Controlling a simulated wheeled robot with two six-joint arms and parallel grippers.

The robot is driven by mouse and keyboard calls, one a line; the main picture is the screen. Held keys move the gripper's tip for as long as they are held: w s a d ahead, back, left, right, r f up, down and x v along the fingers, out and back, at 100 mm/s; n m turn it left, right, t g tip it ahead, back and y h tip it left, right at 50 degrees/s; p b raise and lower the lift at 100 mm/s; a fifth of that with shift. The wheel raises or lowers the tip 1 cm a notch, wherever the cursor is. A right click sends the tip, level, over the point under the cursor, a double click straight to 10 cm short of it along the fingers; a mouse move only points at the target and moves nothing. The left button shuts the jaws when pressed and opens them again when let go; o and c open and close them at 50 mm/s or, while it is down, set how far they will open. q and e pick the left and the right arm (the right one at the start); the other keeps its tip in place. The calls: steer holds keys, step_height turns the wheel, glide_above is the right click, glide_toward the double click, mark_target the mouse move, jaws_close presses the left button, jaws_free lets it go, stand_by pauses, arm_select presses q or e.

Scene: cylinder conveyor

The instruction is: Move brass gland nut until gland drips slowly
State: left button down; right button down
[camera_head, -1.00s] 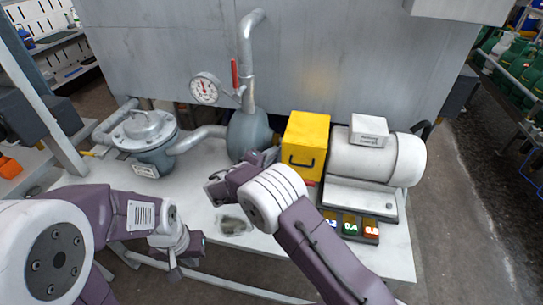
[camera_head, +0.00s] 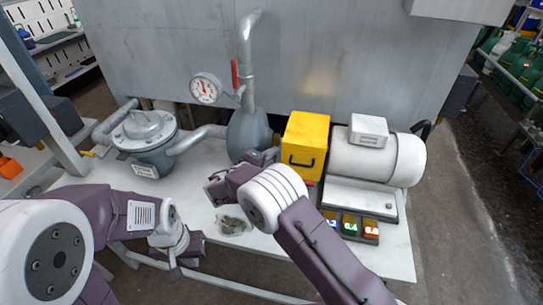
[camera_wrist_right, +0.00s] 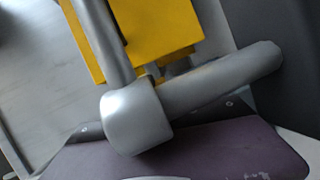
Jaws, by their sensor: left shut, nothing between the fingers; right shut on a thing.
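My right gripper (camera_head: 264,157) reaches in beside the grey round pump casing (camera_head: 247,132), at the gap between it and the yellow box (camera_head: 306,141). It is shut on the gland nut there, but my wrist and fingers hide the nut and the grip itself. In the right wrist view grey bars (camera_wrist_right: 225,85) cross in front of the yellow box (camera_wrist_right: 160,27); I cannot make out the nut clearly. A small grey wet-looking patch (camera_head: 231,224) lies on the white base (camera_head: 398,240) below my wrist. My left gripper (camera_head: 192,246) is shut and empty at the front left.
A white motor (camera_head: 370,160) stands right of the yellow box. Number blocks (camera_head: 350,225) sit in a tray before it. A pressure gauge (camera_head: 205,89) and red-handled valve (camera_head: 235,73) are behind the pump. A grey strainer (camera_head: 146,135) stands left.

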steer(key=shift+s+f, duration=0.1)
steer(key=shift+f, duration=0.25)
step_height(320, 180, up, 2)
steer(key=p, duration=0.1)
steer(key=g+y+p, duration=0.1)
steer(key=p, duration=0.1)
steer(key=shift+r+g, duration=0.25)
steer(key=shift+g, duration=0.05)
steer(key=shift+w+n+g+y+p, duration=0.2)
steer(key=shift+n+g+y+p, duration=0.15)
steer(key=shift+p, duration=0.2)
steer(key=shift+f, duration=0.1)
steer(key=c, duration=1.3)
jaws_free()
steer(key=shift+c, duration=0.2)
